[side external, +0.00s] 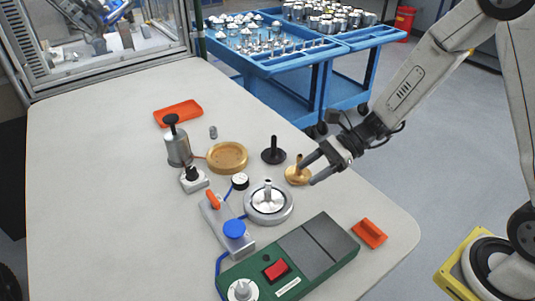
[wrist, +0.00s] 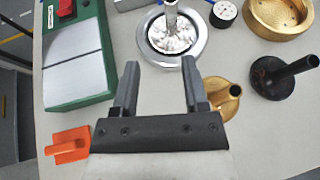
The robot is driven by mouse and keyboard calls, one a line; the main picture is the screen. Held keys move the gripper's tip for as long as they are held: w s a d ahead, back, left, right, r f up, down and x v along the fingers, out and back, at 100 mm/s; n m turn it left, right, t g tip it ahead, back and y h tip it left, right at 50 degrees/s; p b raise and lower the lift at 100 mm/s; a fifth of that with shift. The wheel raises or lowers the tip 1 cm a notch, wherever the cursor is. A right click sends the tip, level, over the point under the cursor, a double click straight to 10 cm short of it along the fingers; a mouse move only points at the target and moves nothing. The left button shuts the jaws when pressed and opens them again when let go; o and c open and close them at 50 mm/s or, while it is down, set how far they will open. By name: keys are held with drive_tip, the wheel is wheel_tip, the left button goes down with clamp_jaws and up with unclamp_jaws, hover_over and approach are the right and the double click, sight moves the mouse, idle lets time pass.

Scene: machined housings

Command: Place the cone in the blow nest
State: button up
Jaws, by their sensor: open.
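A silver cone (side external: 268,194) with an upright stem sits inside a round silver ring, which looks like the blow nest (side external: 287,212). In the wrist view the cone (wrist: 174,38) stands beyond my fingertips, within the nest's rim (wrist: 201,50). My gripper (side external: 307,173) is open, with nothing between its fingers. It is to the right of the nest in the side view, close to a brass piece with a short stem (side external: 295,177). In the wrist view that brass piece (wrist: 214,92) lies just outside the right finger of my gripper (wrist: 159,64).
A black stemmed piece (side external: 273,155) and a brass dish (side external: 227,157) stand behind the nest. A green control box (side external: 318,272) and a grey fixture with a blue knob (side external: 233,231) are in front. An orange piece (side external: 369,233) lies near the right table edge. The left tabletop is clear.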

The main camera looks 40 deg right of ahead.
drive_tip(key=s+n, duration=0.1)
drive_tip(key=s+n+g+h, duration=0.1)
drive_tip(key=s, duration=0.1)
drive_tip(key=s+f+n+g+h, duration=0.1)
drive_tip(key=shift+s+d+n, duration=0.15)
drive_tip(key=shift+d+n, duration=0.15)
drive_tip(key=shift+n, duration=0.1)
drive_tip(key=s+d+n+h, duration=0.1)
drive_tip(key=s+n+g+h, duration=0.1)
drive_tip(key=n, duration=0.1)
drive_tip(key=s+d+f+n+h, duration=0.1)
drive_tip(key=shift+s+d+h, duration=0.3)
drive_tip(key=shift+s+h, duration=0.1)
drive_tip(key=d+n+h, duration=0.1)
drive_tip(key=s+d+n+h, duration=0.1)
drive_tip(key=n, duration=0.1)
drive_tip(key=d+n+h, duration=0.1)
drive_tip(key=shift+s+f+n, duration=0.1)
drive_tip(key=shift+s+n, duration=0.25)
drive_tip(key=shift+n, duration=0.05)
drive_tip(key=d+n+h, duration=0.1)
drive_tip(key=n, duration=0.1)
drive_tip(key=d+r+n+t+h, duration=0.1)
drive_tip(key=n, duration=0.1)
drive_tip(key=shift+d+t+h, duration=0.3)
drive_tip(key=shift+d+h, duration=0.1)
drive_tip(key=n, duration=0.1)
drive_tip(key=d+r+n+t+h, duration=0.1)
drive_tip(key=n, duration=0.1)
drive_tip(key=shift+w, duration=0.3)
